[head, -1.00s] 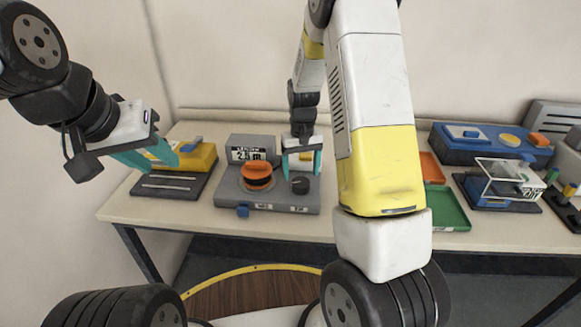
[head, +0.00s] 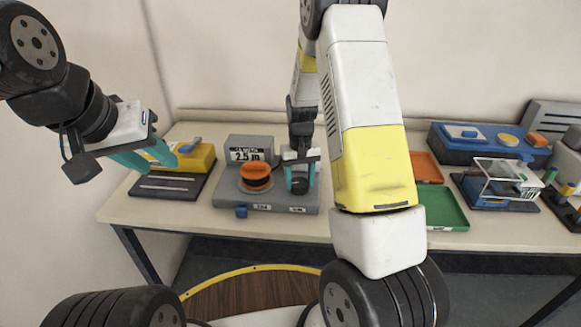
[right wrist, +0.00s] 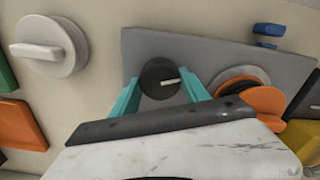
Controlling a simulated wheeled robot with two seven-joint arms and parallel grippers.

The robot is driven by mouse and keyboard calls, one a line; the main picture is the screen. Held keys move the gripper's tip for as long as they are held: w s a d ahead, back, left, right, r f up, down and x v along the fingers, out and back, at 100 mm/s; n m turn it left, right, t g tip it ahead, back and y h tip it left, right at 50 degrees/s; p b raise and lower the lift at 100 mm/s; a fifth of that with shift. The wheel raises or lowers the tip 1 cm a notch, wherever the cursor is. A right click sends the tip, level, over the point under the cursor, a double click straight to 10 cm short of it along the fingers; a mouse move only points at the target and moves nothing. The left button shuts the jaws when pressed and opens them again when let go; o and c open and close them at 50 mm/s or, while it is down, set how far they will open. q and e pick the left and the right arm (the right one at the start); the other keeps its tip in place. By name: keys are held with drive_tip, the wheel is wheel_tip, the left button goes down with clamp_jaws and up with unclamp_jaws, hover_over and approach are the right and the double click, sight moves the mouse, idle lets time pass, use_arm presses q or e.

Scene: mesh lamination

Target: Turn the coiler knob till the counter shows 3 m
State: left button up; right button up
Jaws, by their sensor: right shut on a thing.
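The coiler is a grey box (head: 225,195) on the table with an orange spool on top and a counter (head: 247,155) at its back that reads 2.5 m. Its dark round knob (head: 299,186) sits at the right of the box; it also shows in the right wrist view (right wrist: 158,80) with a pale pointer line. My right gripper (head: 300,178) has its teal fingers down on both sides of the knob and is shut on it. My left gripper (head: 160,160) is open and empty above the yellow device, with its fingers apart.
The orange spool (head: 255,171) is close beside the right gripper. A yellow device on a dark base (head: 168,187) stands to the left. Orange and green trays (head: 445,210), a blue box (head: 470,150) and a clear-topped device (head: 497,180) stand to the right.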

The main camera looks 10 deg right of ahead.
sight(300, 182)
drive_tip(key=m, duration=0.4)
drive_tip(key=o, duration=1.4)
drive_tip(key=shift+c, duration=0.2)
drive_tip(key=shift+r, duration=0.1)
wheel_tip(300, 182, up, 8)
drive_tip(key=shift+f, duration=0.2)
